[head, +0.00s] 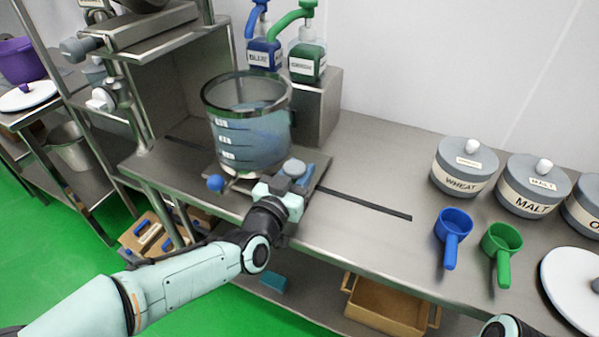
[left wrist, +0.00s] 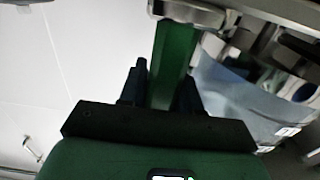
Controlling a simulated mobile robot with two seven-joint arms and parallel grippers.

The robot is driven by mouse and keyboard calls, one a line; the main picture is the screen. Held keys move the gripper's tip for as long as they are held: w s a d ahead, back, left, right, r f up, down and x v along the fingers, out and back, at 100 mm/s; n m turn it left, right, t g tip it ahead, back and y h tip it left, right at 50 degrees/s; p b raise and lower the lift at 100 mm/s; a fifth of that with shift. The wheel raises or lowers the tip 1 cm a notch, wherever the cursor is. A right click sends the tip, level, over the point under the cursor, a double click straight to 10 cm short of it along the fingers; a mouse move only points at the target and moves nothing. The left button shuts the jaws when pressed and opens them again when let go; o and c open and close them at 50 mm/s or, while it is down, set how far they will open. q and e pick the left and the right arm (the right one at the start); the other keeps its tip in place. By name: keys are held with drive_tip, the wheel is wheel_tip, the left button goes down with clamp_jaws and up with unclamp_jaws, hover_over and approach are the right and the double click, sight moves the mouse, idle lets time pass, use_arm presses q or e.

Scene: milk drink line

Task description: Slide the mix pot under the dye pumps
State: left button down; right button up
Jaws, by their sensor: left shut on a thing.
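The mix pot (head: 240,135) is a clear vessel with a dark rim, white level marks and bluish contents. It stands upright on a flat base on the steel bench, in front and left of the dye pumps. The blue pump (head: 264,52) and green pump (head: 307,60) stand on a steel block; their spouts point left. I cannot tell whether the pot's mouth lies under a spout. My left gripper (head: 292,176) is at the pot's front right, low down. In the left wrist view its fingers (left wrist: 162,92) are shut on a green bar (left wrist: 174,55), with the bluish pot (left wrist: 238,100) beside it.
A dark track (head: 365,204) runs right along the bench. Wheat (head: 465,168) and malt (head: 532,190) jars, a blue scoop (head: 452,235) and a green scoop (head: 500,248) stand at right. A blue ball knob (head: 215,183) sits at the pot's front left.

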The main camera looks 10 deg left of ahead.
use_arm(q)
drive_tip(key=c, duration=0.9)
unclamp_jaws()
drive_tip(key=shift+s, duration=0.1)
drive_tip(key=p+v, duration=0.1)
drive_tip(key=v, duration=1.2)
drive_tip(key=shift+s, duration=0.1)
use_arm(e)
drive_tip(key=shift+s+a+r, duration=0.4)
drive_tip(key=shift+s+r, duration=0.05)
drive_tip(key=shift+s, duration=0.25)
